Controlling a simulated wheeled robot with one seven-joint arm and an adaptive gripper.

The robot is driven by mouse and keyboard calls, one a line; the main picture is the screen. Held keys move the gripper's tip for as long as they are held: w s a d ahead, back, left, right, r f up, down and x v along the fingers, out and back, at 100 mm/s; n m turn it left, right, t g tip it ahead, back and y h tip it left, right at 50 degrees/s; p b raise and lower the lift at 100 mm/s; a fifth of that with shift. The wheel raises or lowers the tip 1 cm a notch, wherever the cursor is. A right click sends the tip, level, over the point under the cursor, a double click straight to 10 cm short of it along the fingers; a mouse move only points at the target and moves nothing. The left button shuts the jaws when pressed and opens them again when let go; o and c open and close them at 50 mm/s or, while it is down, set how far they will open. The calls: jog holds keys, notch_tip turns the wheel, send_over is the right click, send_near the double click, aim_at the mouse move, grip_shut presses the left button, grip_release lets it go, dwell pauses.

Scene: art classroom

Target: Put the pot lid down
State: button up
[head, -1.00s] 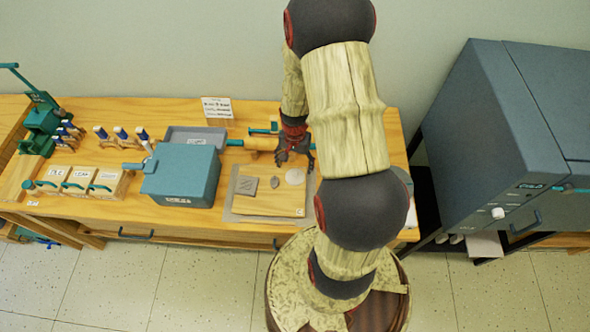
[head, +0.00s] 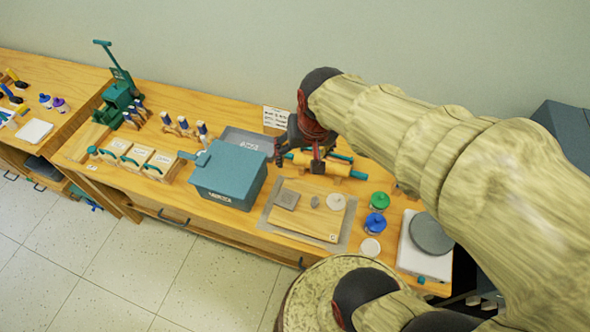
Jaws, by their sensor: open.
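My gripper (head: 298,163) is open and shows nothing between its fingers. It hangs over the left part of the wooden rolling pin (head: 335,169), close to the teal box's right side; its exact height is unclear. No piece is clearly a pot lid. A pale round disc (head: 335,202) lies on the wooden board (head: 308,221), below and right of my gripper. A small white round piece (head: 371,247) lies right of the board. A green-topped item (head: 380,200) and a blue-topped item (head: 375,222) stand near it.
The teal box (head: 228,178) stands left of the board, with a grey tray (head: 247,141) behind it. Wooden boxes (head: 135,158) and tool holders are further left. A grey round plate on a white base (head: 430,235) is at the right. Little bench top is free.

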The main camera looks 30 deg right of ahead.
jog(key=s+a+r+n+t, duration=0.2)
jog(key=s+a+r+n, duration=0.2)
jog(key=s+a+r, duration=0.3)
jog(key=shift+s+n+y, duration=0.3)
jog(key=shift+y, duration=0.1)
notch_tip(320, 180, down, 8)
jog(key=b, duration=0.8)
jog(key=shift+d+r, duration=0.1)
jog(key=shift+c, duration=1.1)
